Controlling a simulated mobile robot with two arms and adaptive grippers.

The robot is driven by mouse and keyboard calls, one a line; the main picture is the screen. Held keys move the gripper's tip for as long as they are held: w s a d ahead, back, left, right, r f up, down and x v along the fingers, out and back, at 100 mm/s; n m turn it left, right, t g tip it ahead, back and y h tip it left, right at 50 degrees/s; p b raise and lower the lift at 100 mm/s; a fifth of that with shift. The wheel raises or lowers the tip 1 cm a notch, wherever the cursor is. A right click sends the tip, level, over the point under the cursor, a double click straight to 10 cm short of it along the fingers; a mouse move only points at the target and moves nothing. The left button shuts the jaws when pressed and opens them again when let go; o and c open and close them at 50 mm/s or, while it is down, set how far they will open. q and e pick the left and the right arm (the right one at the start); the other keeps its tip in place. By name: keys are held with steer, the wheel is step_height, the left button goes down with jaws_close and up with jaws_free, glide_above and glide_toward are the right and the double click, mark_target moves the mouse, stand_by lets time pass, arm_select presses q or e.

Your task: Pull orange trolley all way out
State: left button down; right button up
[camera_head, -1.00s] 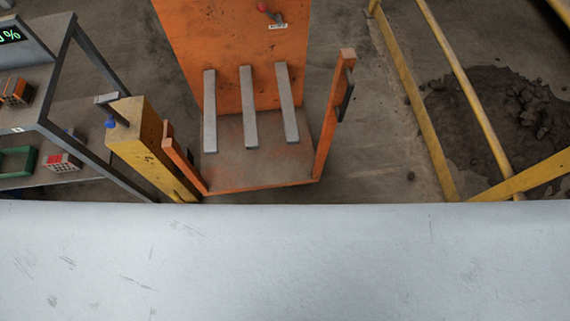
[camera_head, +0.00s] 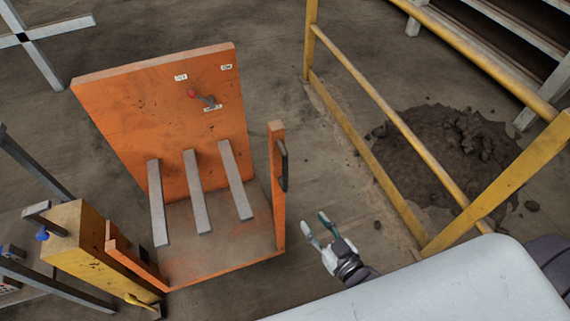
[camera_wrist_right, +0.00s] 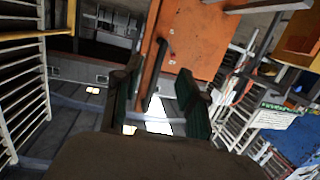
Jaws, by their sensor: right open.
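The orange trolley has a tall back panel (camera_head: 165,110), three grey bars and a low base (camera_head: 225,240). An orange post (camera_head: 277,190) at its right front carries a dark handle (camera_head: 283,165). My right gripper (camera_head: 315,220) is open and empty, to the right of the post and apart from it. In the right wrist view the two dark green fingers (camera_wrist_right: 158,75) are spread. The orange panel (camera_wrist_right: 195,40) and the post with its handle show beyond and between them. My left gripper is not in view.
A yellow post (camera_head: 85,250) with a blue knob stands at the trolley's left. A yellow railing (camera_head: 385,110) runs along the right, with a dark rubble heap (camera_head: 450,150) behind it. Bare floor (camera_head: 350,200) lies between trolley and railing.

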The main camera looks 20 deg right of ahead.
steer(key=t+y, duration=0.1)
steer(key=t, duration=0.1)
glide_toward(286, 168)
steer(key=v, duration=0.3)
steer(key=shift+n, duration=0.3)
steer(key=p+x, duration=0.2)
steer(key=x, duration=1.1)
steer(key=shift+w+p, duration=0.35)
steer(key=shift+w, duration=0.05)
jaws_close()
